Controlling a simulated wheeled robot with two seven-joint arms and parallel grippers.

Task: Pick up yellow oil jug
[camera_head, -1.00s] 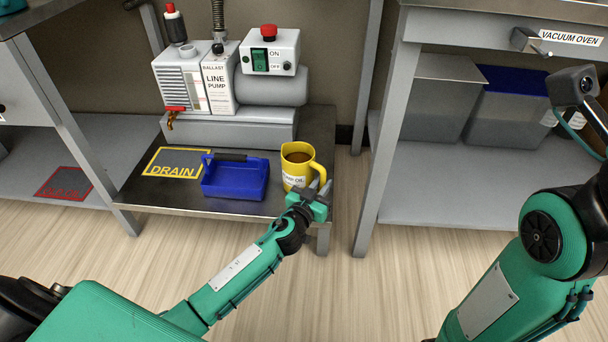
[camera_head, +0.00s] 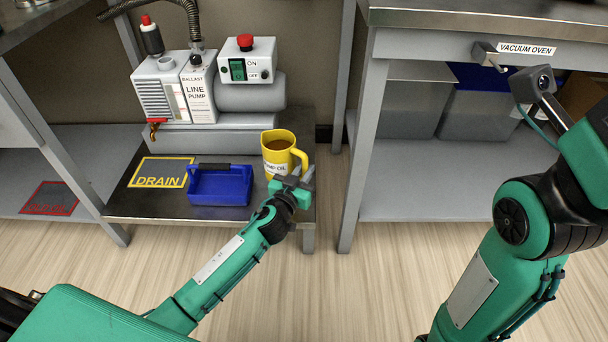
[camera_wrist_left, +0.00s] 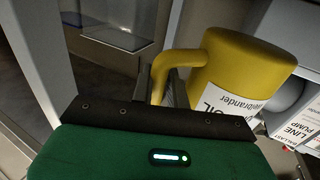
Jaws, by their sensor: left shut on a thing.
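The yellow oil jug (camera_head: 273,157) is upright, with brown oil inside and a white label on its front. It appears raised a little above the low metal shelf. My left gripper (camera_head: 298,178) is shut on its handle, at the jug's right side. In the left wrist view the jug's yellow body (camera_wrist_left: 243,68) and looped handle (camera_wrist_left: 183,60) fill the upper right, and the gripper's dark fingers (camera_wrist_left: 162,87) are at the handle. The jug's underside is hidden behind the gripper in the head view.
A blue tray (camera_head: 219,203) sits left of the jug on the metal shelf (camera_head: 150,208), beside a yellow-framed DRAIN mark (camera_head: 160,172). The line pump (camera_head: 175,90) stands behind. A bench leg (camera_head: 362,165) rises to the right, with a gap between.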

